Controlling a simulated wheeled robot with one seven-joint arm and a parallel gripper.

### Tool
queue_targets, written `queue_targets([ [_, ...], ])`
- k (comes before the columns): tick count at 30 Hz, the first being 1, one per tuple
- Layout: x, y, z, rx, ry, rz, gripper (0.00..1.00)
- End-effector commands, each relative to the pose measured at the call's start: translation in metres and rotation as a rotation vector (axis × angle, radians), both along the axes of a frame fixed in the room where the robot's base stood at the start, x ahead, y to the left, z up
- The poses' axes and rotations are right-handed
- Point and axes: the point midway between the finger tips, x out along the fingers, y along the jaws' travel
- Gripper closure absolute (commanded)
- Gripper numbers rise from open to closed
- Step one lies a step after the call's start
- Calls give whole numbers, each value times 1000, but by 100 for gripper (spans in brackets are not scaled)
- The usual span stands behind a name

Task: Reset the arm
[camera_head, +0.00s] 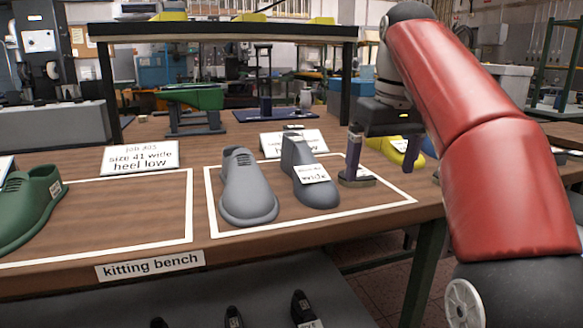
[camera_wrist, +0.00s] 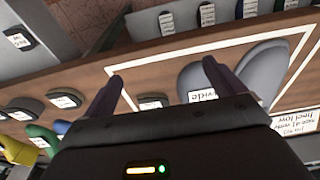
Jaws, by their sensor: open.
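My gripper (camera_head: 382,165) is open and empty, its dark purple fingers pointing down over the right part of the kitting bench (camera_head: 150,225). It stands just right of a dark grey shoe last (camera_head: 316,190) with a white "wide" label. A lighter grey last (camera_head: 248,192) lies to the left of that one, inside the same white outline. In the wrist view, my gripper (camera_wrist: 163,70) has its fingers spread, with bench top and a white line between them. The dark last (camera_wrist: 192,78) is partly behind the right finger, and the lighter last (camera_wrist: 262,70) is beyond it.
A green last (camera_head: 28,208) lies at the far left. A yellow last (camera_head: 402,150) is behind my gripper. More lasts (camera_head: 303,308) are on the lower shelf.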

Motion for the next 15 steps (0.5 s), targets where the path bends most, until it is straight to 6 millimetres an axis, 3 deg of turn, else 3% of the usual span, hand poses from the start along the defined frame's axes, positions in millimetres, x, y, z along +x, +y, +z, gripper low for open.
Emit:
queue_targets([
  [15,-32,8,-23,-17,-63,-60,6],
])
